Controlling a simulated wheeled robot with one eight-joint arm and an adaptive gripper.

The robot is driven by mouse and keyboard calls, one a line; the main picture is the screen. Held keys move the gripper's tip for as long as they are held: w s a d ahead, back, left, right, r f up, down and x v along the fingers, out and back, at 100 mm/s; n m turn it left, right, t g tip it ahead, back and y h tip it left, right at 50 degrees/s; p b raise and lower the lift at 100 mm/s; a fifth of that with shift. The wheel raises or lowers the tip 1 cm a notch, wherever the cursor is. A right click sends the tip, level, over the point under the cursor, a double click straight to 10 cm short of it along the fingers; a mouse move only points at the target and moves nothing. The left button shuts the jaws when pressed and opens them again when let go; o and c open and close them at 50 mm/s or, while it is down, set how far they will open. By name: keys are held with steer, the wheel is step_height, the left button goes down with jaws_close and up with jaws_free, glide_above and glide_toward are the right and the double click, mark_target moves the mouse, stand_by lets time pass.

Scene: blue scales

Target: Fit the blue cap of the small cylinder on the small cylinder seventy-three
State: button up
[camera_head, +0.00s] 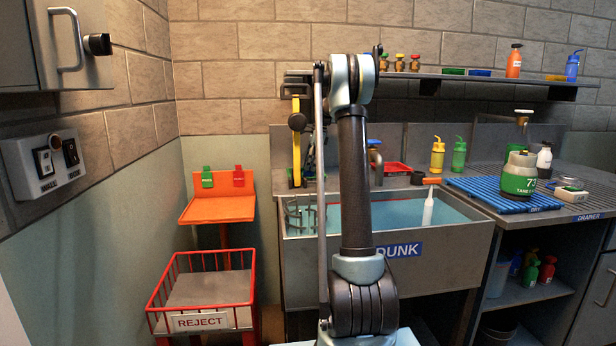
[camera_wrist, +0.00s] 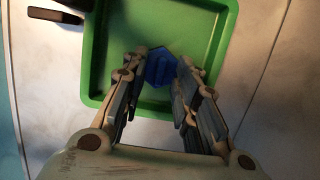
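The blue cap (camera_wrist: 160,68) lies in a green tray (camera_wrist: 226,50) in the wrist view. My gripper (camera_wrist: 163,66) reaches over the tray, with its two fingers spread on either side of the cap. Whether the pads touch the cap is hard to tell. The gripper's fingertips are hidden in the head view. In that view, a green cylinder marked 73 (camera_head: 519,175) stands on the blue rack at the right, far from my gripper.
The sink marked DUNK (camera_head: 440,262) holds water and a white bottle. A red REJECT basket (camera_head: 200,322) and an orange stand (camera_head: 217,209) are at left. Yellow and green bottles stand behind the sink. A shelf (camera_head: 510,79) with small items runs along the wall.

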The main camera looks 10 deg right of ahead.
steer(key=shift+f, duration=0.1)
jaws_close()
steer(key=shift+r, duration=0.2)
steer(key=shift+a+v, duration=0.2)
steer(key=shift+v, duration=0.65)
steer(key=shift+a+v, duration=0.2)
steer(key=shift+v, duration=0.7)
steer(key=shift+r, duration=0.15)
